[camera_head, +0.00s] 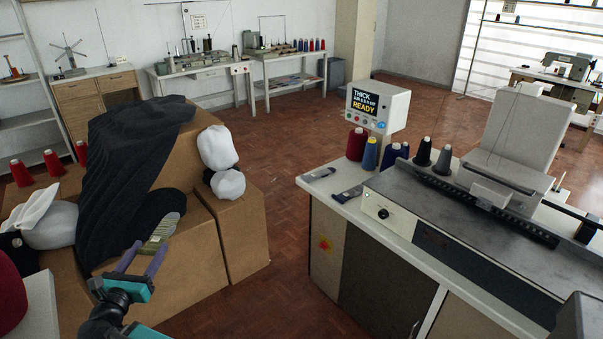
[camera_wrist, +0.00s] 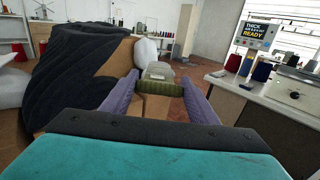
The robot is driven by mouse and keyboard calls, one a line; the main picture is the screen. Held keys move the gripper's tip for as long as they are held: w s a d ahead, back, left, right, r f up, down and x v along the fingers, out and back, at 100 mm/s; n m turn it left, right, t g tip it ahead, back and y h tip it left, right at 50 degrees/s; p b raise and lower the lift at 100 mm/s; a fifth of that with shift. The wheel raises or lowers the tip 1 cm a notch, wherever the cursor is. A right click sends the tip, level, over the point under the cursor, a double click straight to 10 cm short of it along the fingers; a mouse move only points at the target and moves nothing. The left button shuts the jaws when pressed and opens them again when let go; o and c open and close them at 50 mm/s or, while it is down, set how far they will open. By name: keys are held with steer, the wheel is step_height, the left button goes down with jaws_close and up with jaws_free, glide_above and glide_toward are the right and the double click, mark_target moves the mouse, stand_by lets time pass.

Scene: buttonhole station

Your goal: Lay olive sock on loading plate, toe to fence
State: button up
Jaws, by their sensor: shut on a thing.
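The olive sock (camera_head: 160,236) is held between the fingers of my gripper (camera_head: 148,252), at the left in front of the cardboard boxes. It sticks out beyond the fingertips and has a paler grey end. In the wrist view the sock (camera_wrist: 157,82) spans the gap between the two purple fingers, with its grey end pointing away. The grey knitting machine (camera_head: 440,210) stands on a bench at the right, apart from my gripper. A dark toothed strip runs along its bed. I cannot tell for sure which part is the loading plate or fence.
Cardboard boxes (camera_head: 240,235) with dark cloth (camera_head: 140,150) and white bundles (camera_head: 217,148) stand close behind my gripper. The bench holds thread cones (camera_head: 357,144) and a display (camera_head: 366,104) reading "THICK" and "READY". Open floor (camera_head: 290,275) lies between boxes and bench.

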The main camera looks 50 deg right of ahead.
steer(key=s+d+r+m+g+h+p, duration=0.15)
steer(key=s+d, duration=0.25)
steer(key=d, duration=0.7)
steer(key=s+d+m+g+p, duration=0.1)
steer(key=s+d+m+g, duration=0.15)
steer(key=d, duration=0.75)
steer(key=s+d+r+m+g+h+p, duration=0.1)
steer(key=s+d+g, duration=0.25)
steer(key=d, duration=0.75)
steer(key=s+d+m+g+p, duration=0.1)
steer(key=s+d+m+g, duration=0.1)
steer(key=s+d, duration=0.9)
steer(key=s+d+r+m+g+p, duration=0.1)
steer(key=s+d+g, duration=0.3)
steer(key=s+d, duration=0.7)
steer(key=s+m, duration=0.1)
steer(key=s, duration=0.4)
steer(key=shift+s+d+r, duration=0.2)
steer(key=shift+s+d, duration=0.05)
steer(key=shift+s, duration=0.05)
steer(key=shift+d+f+g, duration=0.1)
steer(key=shift+d+g, duration=0.05)
steer(key=shift+g, duration=0.1)
steer(key=d+b, duration=0.1)
steer(key=b, duration=0.2)
steer(key=d+b, duration=0.1)
steer(key=b, duration=0.2)
steer(key=shift+w+d+f, duration=0.1)
steer(key=shift+d+f, duration=0.1)
steer(key=shift+d, duration=0.05)
